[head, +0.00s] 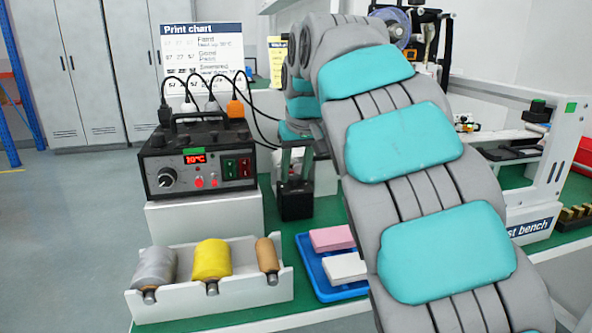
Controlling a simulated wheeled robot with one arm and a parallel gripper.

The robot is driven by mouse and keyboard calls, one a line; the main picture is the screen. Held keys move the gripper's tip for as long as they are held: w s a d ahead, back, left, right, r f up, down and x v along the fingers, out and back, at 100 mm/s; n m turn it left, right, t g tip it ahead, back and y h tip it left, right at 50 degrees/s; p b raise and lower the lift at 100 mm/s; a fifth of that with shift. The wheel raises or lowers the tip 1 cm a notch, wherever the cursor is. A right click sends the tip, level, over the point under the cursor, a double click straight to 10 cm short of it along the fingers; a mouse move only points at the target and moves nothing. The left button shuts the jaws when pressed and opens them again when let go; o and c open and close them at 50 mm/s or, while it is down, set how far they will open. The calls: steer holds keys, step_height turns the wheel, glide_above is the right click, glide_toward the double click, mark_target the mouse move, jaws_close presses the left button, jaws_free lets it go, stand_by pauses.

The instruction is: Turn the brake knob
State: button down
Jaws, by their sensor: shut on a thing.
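No knob in view is labelled as a brake knob.
A white rack (207,306) with grey, yellow and brown rolls stands at the front left. A blue tray (347,293) with pink and white blocks lies near my arm. A white frame (567,150) stands at the right. A machine with a round disc (397,29) is at the back.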

steer(key=m+h, duration=0.1)
steer(key=m, duration=0.3)
steer(key=shift+a+m+h, duration=0.2)
steer(key=shift+m+h, duration=0.1)
steer(key=shift+h, duration=0.1)
steer(key=shift+r+m+h, duration=0.1)
steer(key=shift+m+h, duration=0.5)
steer(key=shift+m, duration=1.4)
steer(key=shift+c, duration=2.4)
jaws_free()
